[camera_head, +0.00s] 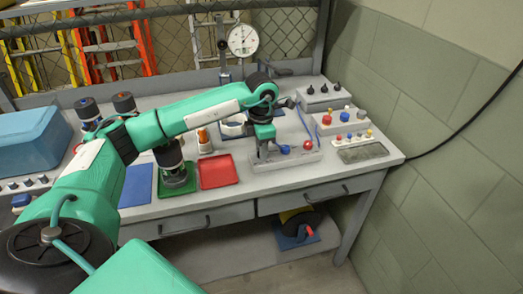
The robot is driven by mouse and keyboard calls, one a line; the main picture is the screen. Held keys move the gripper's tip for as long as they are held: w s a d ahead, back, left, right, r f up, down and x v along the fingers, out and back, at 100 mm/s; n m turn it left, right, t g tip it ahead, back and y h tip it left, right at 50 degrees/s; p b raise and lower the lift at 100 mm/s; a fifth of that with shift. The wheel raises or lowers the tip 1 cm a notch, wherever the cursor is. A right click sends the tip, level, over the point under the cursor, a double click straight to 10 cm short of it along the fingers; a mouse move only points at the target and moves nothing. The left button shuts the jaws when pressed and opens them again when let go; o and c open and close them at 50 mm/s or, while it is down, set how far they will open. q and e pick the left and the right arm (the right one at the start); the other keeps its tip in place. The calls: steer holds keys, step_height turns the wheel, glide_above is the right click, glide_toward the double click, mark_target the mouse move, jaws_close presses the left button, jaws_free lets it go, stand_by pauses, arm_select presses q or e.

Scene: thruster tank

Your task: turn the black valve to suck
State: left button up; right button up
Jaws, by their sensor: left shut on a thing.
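My left arm reaches in from the left, and its gripper (263,150) points down over the left end of a grey valve block (290,163) on the bench. The gripper is shut on the black valve there; the hand hides most of it, so I cannot tell which way it is turned. A blue valve knob (283,149) and a red ball knob (308,145) show on the same block, to the right of the gripper. Any "suck" label is too small to read. My right gripper is not in view.
A red tray (218,171) and a green tray (177,190) lie left of the block. Control boxes with knobs (340,119) stand to the right. A dial gauge (243,39) stands behind. A blue bin (30,138) is at far left.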

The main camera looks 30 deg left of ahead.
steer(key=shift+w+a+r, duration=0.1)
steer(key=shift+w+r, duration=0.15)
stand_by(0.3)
arm_select(q)
steer(key=o, duration=1)
step_height(320, 180, up, 14)
steer(key=shift+f+b, duration=0.1)
steer(key=shift+b, duration=0.45)
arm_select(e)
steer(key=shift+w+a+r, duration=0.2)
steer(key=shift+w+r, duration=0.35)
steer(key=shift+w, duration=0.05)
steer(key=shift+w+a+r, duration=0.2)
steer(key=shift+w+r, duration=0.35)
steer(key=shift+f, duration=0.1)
